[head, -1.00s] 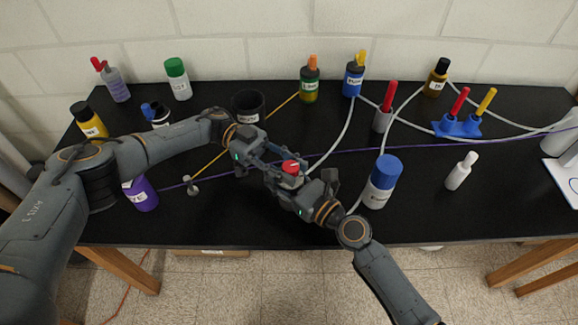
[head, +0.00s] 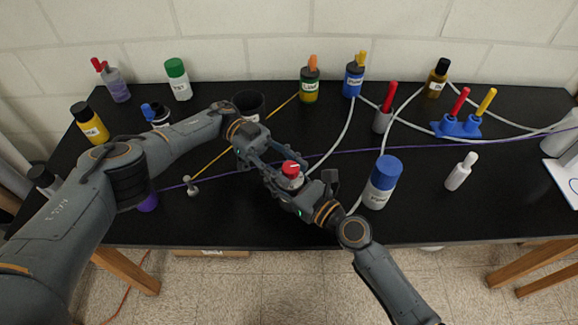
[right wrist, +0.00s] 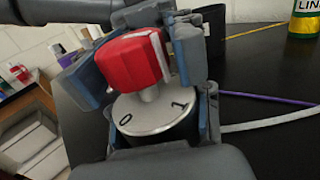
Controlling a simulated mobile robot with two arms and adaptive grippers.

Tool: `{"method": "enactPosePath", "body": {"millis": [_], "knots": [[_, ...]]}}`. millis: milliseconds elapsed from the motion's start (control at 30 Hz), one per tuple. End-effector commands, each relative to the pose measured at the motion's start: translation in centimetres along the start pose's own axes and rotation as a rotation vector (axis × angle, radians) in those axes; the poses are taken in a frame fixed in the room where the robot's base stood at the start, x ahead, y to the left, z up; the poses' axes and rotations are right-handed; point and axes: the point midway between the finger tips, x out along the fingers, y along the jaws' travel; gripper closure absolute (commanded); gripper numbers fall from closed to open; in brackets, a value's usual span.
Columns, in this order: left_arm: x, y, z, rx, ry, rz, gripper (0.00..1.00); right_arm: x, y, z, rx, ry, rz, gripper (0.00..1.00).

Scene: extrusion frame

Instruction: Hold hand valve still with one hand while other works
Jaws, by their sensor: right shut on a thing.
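The hand valve has a red knob (head: 290,168) on a round grey body near the table's middle front. In the right wrist view, the knob (right wrist: 128,62) stands on a silver dial (right wrist: 150,114) marked 0 and 1. My right gripper (head: 298,188) is shut on the valve body, below the knob. My left gripper (head: 279,173) reaches in from the left, its fingers on either side of the knob. They look close to the knob, but I cannot tell whether they grip it.
A white bottle with a blue cap (head: 381,184) stands close right of my right gripper. A small grey post (head: 191,188) with yellow and purple cords is at left. More bottles line the back. A white tube (head: 341,133) runs behind the valve.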

Motion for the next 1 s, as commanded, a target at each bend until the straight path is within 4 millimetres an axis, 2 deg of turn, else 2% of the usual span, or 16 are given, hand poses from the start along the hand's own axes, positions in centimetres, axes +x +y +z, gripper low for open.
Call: {"method": "enactPosePath", "body": {"millis": [333,467,567,900,1000], "knots": [[0.3,0.0,-0.1,0.003,0.005,0.007,0.44,0.0,0.0,-0.1,0.000,0.001,0.000,1.00],[0.3,0.0,-0.8,0.003,0.005,0.008,0.44,0.1,0.0,-0.1,0.000,0.001,0.000,1.00],[0.2,0.0,-2.0,0.005,0.005,0.007,0.44,0.1,0.0,0.0,0.000,0.001,0.000,1.00],[0.2,0.0,-8.2,0.005,0.003,0.006,0.44,0.1,0.0,0.0,0.000,0.000,0.000,1.00],[0.2,0.0,-9.3,0.004,0.003,0.005,0.44,0.1,0.0,0.0,0.000,0.000,0.000,1.00]]}}
